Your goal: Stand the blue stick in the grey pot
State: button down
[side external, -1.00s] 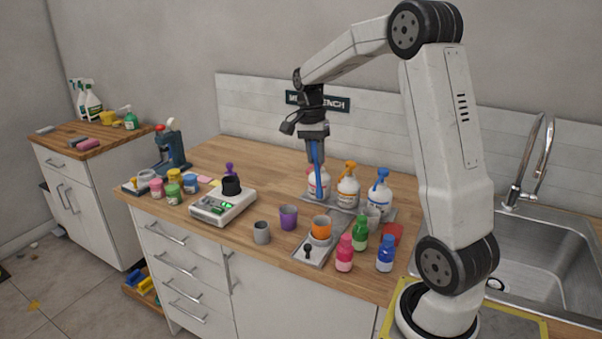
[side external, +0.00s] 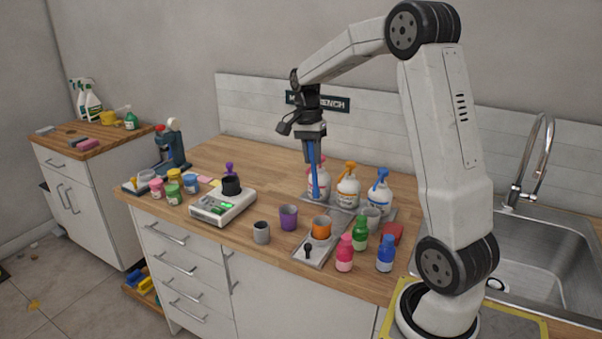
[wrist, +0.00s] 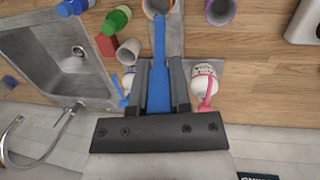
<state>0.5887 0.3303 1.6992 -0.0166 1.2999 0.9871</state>
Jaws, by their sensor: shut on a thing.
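My gripper (side external: 315,150) is shut on the blue stick (side external: 315,179), which hangs upright below the jaws in front of the spray bottles. In the wrist view the stick (wrist: 159,60) runs out from between the two fingers (wrist: 158,85). The grey pot (side external: 262,232) stands on the counter near its front edge, left of the purple cup and apart from the stick. I cannot make out this pot in the wrist view. The stick's lower end is above the counter, behind the orange cup in the side view.
A purple cup (side external: 288,217) and an orange cup (side external: 321,228) stand right of the pot. Pink (side external: 344,254), green (side external: 360,234) and blue (side external: 385,253) bottles are further right. Spray bottles (side external: 348,188) stand behind. A scale (side external: 223,207) is at left; the back left counter is clear.

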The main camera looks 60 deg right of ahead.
jog(key=w+a+t+h, duration=0.1)
jog(key=w+a+t, duration=0.1)
jog(key=w+a, duration=0.6)
jog(key=w, duration=0.3)
jog(key=shift+f, duration=0.15)
jog(key=shift+f, duration=0.25)
notch_tip(320, 180, down, 10)
dwell(1.2)
jog(key=shift+f, duration=0.2)
jog(key=shift+c, duration=2.4)
grip_release()
jog(key=shift+r, duration=0.1)
